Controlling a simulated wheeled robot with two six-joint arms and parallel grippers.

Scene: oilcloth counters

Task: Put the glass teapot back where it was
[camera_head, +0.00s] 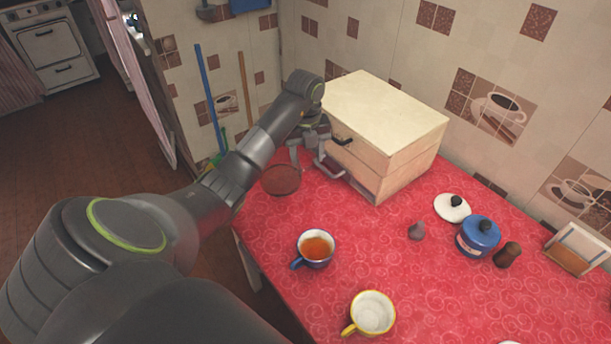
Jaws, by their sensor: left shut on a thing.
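My left gripper (309,163) is at the far left part of the counter, by the front of the wooden box. It is shut on what looks like the handle side of the glass teapot (281,180). The teapot shows as a see-through, brownish-red round shape just left of the fingers, near the counter's left edge. Its outline is faint, and I cannot tell whether it touches the cloth. My right gripper is not in view.
A wooden box (388,130) stands at the back. A blue cup (316,247) of tea and a yellow cup (373,312) stand in front. A blue pot (478,236), white lid (452,207), brown shaker (508,254) and napkin holder (580,247) are right.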

